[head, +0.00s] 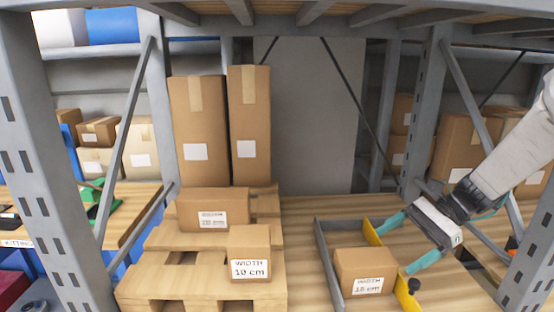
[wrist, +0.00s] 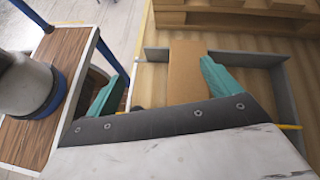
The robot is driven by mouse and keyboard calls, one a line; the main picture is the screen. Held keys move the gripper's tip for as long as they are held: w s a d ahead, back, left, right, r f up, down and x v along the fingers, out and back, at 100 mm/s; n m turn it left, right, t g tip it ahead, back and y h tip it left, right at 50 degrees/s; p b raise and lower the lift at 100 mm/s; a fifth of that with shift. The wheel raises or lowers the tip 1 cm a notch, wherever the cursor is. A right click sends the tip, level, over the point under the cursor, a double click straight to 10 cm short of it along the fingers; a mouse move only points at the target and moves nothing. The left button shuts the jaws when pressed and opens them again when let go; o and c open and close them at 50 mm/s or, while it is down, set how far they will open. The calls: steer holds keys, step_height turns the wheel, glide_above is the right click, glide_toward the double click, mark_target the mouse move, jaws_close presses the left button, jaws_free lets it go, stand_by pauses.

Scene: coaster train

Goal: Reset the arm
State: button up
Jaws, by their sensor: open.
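My gripper (head: 408,240) is at the right in the head view, with its two teal fingers spread wide and nothing held.
A wooden pallet (head: 150,292) at the left holds a box labelled WIDTH 10 cm (head: 249,240), a lying box (head: 212,209) and two tall boxes (head: 199,120). A grey rack post (head: 427,110) stands near my arm. Shelf beams hang overhead.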

steer(key=s+a+r+n+t+h, duration=0.1)
steer(key=s+r+n+h, duration=0.2)
steer(key=s, duration=0.7)
steer(key=s+a+r+n+t+h, duration=0.1)
steer(key=s+r+n+h, duration=0.3)
steer(key=s+n+h, duration=0.4)
steer(key=shift+s+n+t, duration=0.5)
steer(key=shift+s+n, duration=1)
steer(key=shift+n, duration=0.4)
steer(key=shift+r, duration=0.1)
